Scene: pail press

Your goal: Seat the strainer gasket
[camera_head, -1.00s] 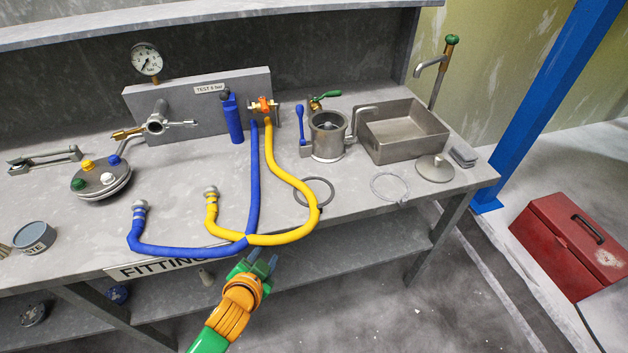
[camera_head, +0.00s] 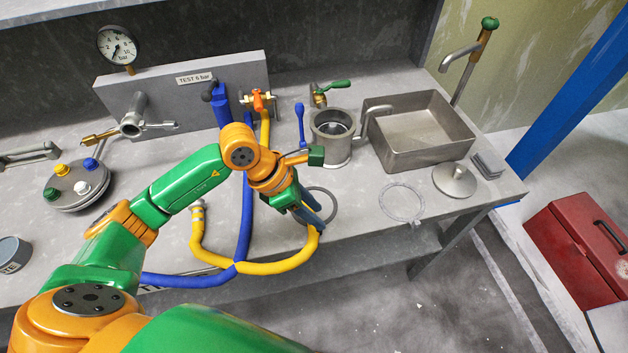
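My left gripper (camera_head: 318,214) points down over the bench near its front edge. Its two fingers look parted and sit over the left side of a dark grey ring (camera_head: 334,205) lying flat; whether they touch it I cannot tell. A pale, clear ring with a small tab (camera_head: 402,220) lies flat to the right. Which ring is the gasket is not marked. The open metal strainer pot (camera_head: 333,150) stands behind the rings, with a blue-handled clamp (camera_head: 299,119) at its left. A round lid with a knob (camera_head: 455,180) lies farther right. My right gripper is not in view.
A metal sink (camera_head: 425,135) stands right of the pot. Blue (camera_head: 244,225) and yellow (camera_head: 205,248) hoses lie left of the gripper. A round plate with coloured knobs (camera_head: 77,190) is at left. The bench around the clear ring is free.

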